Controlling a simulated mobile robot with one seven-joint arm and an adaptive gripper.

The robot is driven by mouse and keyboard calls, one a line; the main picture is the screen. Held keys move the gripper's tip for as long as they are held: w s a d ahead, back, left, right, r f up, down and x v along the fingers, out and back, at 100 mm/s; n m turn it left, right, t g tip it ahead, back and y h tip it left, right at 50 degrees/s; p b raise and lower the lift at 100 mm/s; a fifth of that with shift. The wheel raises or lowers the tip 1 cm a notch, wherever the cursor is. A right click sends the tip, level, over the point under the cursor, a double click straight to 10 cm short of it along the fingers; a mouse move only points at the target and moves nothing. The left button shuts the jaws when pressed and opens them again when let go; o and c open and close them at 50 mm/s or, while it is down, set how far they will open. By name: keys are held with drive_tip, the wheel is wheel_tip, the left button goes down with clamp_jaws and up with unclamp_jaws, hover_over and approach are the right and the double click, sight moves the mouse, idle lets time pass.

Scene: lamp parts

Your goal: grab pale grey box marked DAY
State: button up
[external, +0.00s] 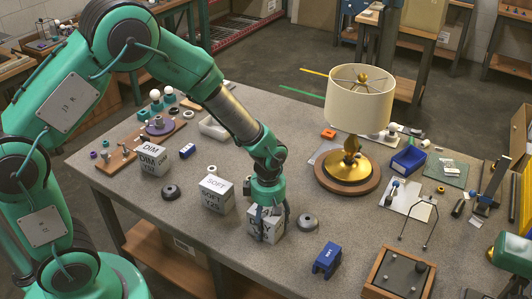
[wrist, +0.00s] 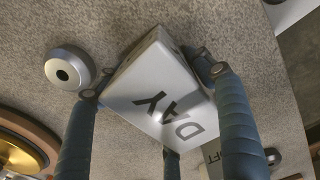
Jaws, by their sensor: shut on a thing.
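The pale grey box marked DAY (external: 265,229) stands on the speckled grey table in front of the middle. In the wrist view the box (wrist: 160,88) fills the centre, its DAY lettering facing the camera. My gripper (external: 269,208) comes down over the box from above, hiding much of its top. In the wrist view the blue-grey fingers of my gripper (wrist: 150,90) lie along opposite sides of the box, shut on it. I cannot tell whether the box is clear of the table.
A pale box marked SOFT (external: 216,194) stands just left, and one marked DIM (external: 153,159) farther left. A round grey disc (external: 308,222) lies close to the right. A blue block (external: 327,260) and a lamp on a round wooden base (external: 370,182) stand farther right.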

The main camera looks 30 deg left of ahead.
sight(265, 211)
drive_tip(key=shift+r, duration=0.1)
drive_tip(key=shift+r, duration=0.55)
drive_tip(key=shift+s+a+r+p, duration=0.1)
drive_tip(key=shift+s+r+p, duration=0.2)
drive_tip(key=shift+r, duration=0.35)
drive_tip(key=shift+s+a+r+p, duration=0.1)
drive_tip(key=shift+s+r+p, duration=0.1)
drive_tip(key=shift+r+p, duration=0.3)
drive_tip(key=s+a, duration=0.1)
drive_tip(key=s, duration=0.3)
drive_tip(key=s+a+r+p, duration=0.1)
drive_tip(key=s+a, duration=0.1)
drive_tip(key=s, duration=0.3)
drive_tip(key=s+a, duration=0.2)
drive_tip(key=s, duration=0.3)
drive_tip(key=shift+a+r+p, duration=0.1)
drive_tip(key=shift+r+p, duration=0.1)
drive_tip(key=shift+p, duration=0.15)
